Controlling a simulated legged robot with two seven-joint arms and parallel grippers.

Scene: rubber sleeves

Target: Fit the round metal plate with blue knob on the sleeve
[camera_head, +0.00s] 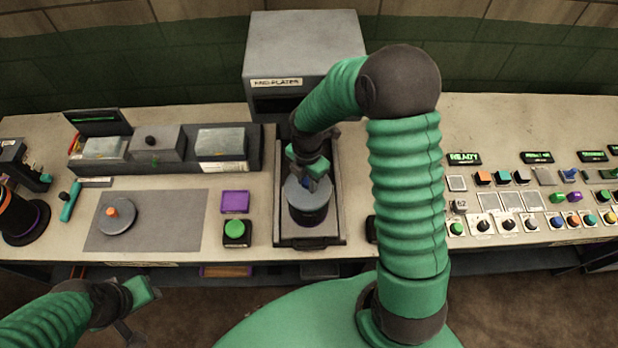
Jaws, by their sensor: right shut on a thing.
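A round grey metal plate (300,193) shows at the top of a dark cylindrical sleeve (308,216), which stands upright in the dark tray in front of the end placer. My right gripper (314,178) is directly above the plate, pointing down and shut on it, most likely by its knob. The fingers hide the knob, so I cannot see its colour. I cannot tell whether the plate is fully seated on the sleeve. My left gripper (138,308) is in front of the table at the lower left, with its fingers apart and empty.
Another round plate with an orange knob (113,212) lies on the grey mat (175,231). A green button (235,229) and purple square (235,201) sit left of the tray (282,226). The end placer box (290,50) stands behind. Button panels fill the right side.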

